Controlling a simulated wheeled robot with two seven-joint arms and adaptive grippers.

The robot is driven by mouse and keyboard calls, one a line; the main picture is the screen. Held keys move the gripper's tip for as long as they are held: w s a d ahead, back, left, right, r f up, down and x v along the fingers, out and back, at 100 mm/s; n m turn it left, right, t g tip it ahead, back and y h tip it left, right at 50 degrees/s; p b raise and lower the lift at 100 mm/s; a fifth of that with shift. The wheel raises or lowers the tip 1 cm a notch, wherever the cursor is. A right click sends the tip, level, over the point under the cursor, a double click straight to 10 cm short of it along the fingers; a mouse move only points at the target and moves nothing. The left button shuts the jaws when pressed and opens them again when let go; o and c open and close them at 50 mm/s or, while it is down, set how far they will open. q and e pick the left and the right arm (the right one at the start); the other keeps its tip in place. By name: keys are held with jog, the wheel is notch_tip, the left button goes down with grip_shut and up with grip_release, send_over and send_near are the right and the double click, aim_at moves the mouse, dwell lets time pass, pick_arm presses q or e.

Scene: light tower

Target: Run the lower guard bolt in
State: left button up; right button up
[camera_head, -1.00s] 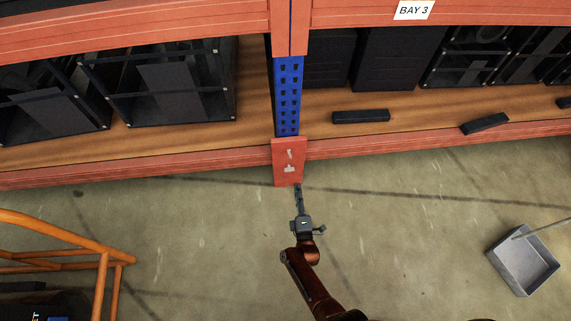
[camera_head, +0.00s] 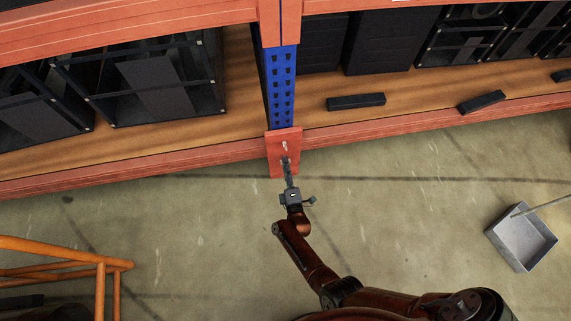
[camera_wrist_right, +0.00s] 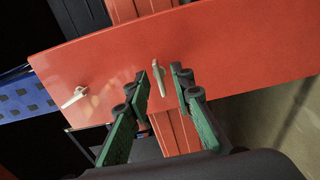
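The red-orange guard (camera_head: 272,166) covers the foot of the blue upright in the head view. Its upper bolt (camera_head: 285,146) shows as a small pale mark. The lower bolt is hard to make out there behind my right gripper (camera_head: 287,164). In the right wrist view the guard (camera_wrist_right: 240,60) spans the picture. The lower bolt (camera_wrist_right: 158,78), pale with a bar-like head, stands between the fingertips of my right gripper (camera_wrist_right: 160,82). The fingers look open, with a gap on each side of it. The upper bolt (camera_wrist_right: 75,97) is at the left, tilted. My left gripper is out of view.
A shelf with a wood deck (camera_head: 240,75) holds dark crates and loose black blocks (camera_head: 356,102). An orange rail (camera_head: 65,265) stands at the lower left. A grey open bin (camera_head: 522,245) is on the floor at the right. The floor before the guard is clear.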

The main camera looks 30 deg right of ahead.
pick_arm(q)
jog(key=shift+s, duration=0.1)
pick_arm(e)
jog(key=shift+c, duration=0.7)
grip_shut()
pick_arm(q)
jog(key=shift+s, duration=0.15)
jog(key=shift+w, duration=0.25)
pick_arm(e)
jog(key=shift+d, duration=0.1)
